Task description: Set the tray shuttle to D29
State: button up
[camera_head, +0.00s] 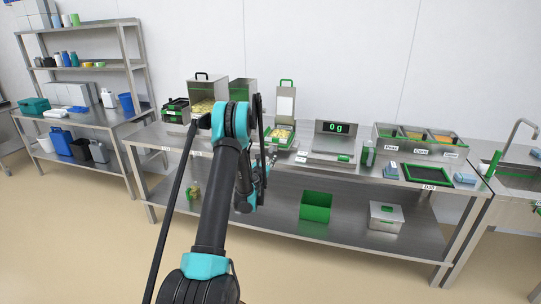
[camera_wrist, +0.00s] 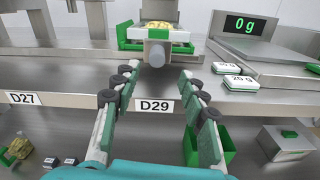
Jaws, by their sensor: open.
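The tray shuttle, a white and green carriage (camera_wrist: 130,43) with yellow food in it, is at the top middle of the wrist view. It also shows right of my arm in the head view (camera_head: 281,144). A round grey knob (camera_wrist: 157,53) sticks out from its front toward me. My gripper (camera_wrist: 160,78) is open and empty; the knob appears beyond its fingertips, in line with the gap, and apart from them. The D29 label (camera_wrist: 154,106) is on the table's front edge, seen between the fingers. In the head view my arm hides most of the gripper.
The D27 label (camera_wrist: 23,98) is further left on the edge. A scale reading 0 g (camera_head: 335,140) stands right of the shuttle, with weight blocks (camera_wrist: 238,82) before it. A green bin (camera_head: 315,207) and a lidded metal box (camera_head: 385,216) stand on the lower shelf.

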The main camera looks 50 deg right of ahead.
jog(key=shift+v, duration=2.15)
jog(key=shift+r, duration=0.1)
